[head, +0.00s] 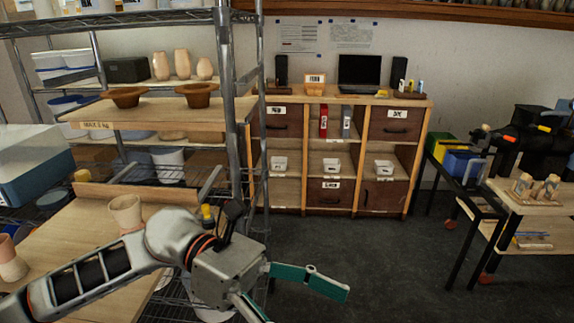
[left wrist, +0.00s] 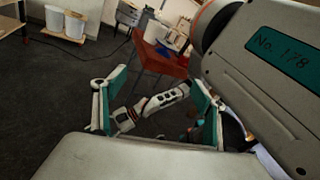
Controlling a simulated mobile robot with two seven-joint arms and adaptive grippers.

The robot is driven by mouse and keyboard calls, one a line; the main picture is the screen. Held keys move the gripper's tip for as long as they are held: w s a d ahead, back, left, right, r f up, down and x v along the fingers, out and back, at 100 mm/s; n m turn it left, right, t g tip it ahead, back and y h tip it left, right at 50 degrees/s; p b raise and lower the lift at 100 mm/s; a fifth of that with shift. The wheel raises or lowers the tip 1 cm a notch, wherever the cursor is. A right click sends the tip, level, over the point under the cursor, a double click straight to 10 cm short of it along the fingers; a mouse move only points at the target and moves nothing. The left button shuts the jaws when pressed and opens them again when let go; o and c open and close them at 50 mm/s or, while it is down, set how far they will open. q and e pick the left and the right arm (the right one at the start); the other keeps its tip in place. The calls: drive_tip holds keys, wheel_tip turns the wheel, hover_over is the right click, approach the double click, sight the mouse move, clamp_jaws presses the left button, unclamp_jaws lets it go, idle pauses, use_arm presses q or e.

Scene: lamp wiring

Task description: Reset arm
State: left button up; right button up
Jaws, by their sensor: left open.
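My left arm comes in from the lower left of the head view. Its left gripper (head: 300,303) is open and empty, with green-lined fingers over the floor beside the wire shelving. The lower finger is cut off by the bottom edge. In the left wrist view the left gripper (left wrist: 155,108) shows its two fingers wide apart, with nothing held between them. Beyond the fingers is a pale, jointed arm-like part with black spots, which I cannot identify for sure. My right gripper does not show clearly in either view.
Wire shelving (head: 228,75) with pots and bowls stands close to the left arm. A beige clay pot (head: 126,211) stands on a wooden board behind the forearm. A wooden cabinet (head: 340,190) is at the back. A side table (head: 540,205) is at right. The floor (head: 370,260) between is clear.

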use_arm(q)
drive_tip(key=w+n+t+h, duration=0.8)
drive_tip(key=w+n+t, duration=0.3)
drive_tip(key=n, duration=0.7)
drive_tip(key=w+a+f+n+t+y, duration=0.3)
drive_tip(key=a+f+n+t+y, duration=0.3)
drive_tip(key=n, duration=0.4)
drive_tip(key=w+a+f+n+t+y, duration=0.35)
drive_tip(key=f+n+t, duration=0.4)
drive_tip(key=n, duration=0.25)
drive_tip(key=s+a+f+n+g+y, duration=0.2)
drive_tip(key=s+a+f+n+y, duration=0.1)
drive_tip(key=f, duration=0.7)
drive_tip(key=s+a+f+n+g+y, duration=0.2)
drive_tip(key=s+a+f+n+y, duration=0.2)
drive_tip(key=f, duration=0.7)
drive_tip(key=s+a+f+n+g+y, duration=0.2)
drive_tip(key=s+a+f+n, duration=0.4)
drive_tip(key=f, duration=0.4)
drive_tip(key=s+a+y, duration=0.1)
drive_tip(key=s, duration=0.1)
drive_tip(key=shift+s+a+f+n+y, duration=0.15)
drive_tip(key=shift+s+a+n+y, duration=0.15)
drive_tip(key=shift+a+n+y, duration=0.1)
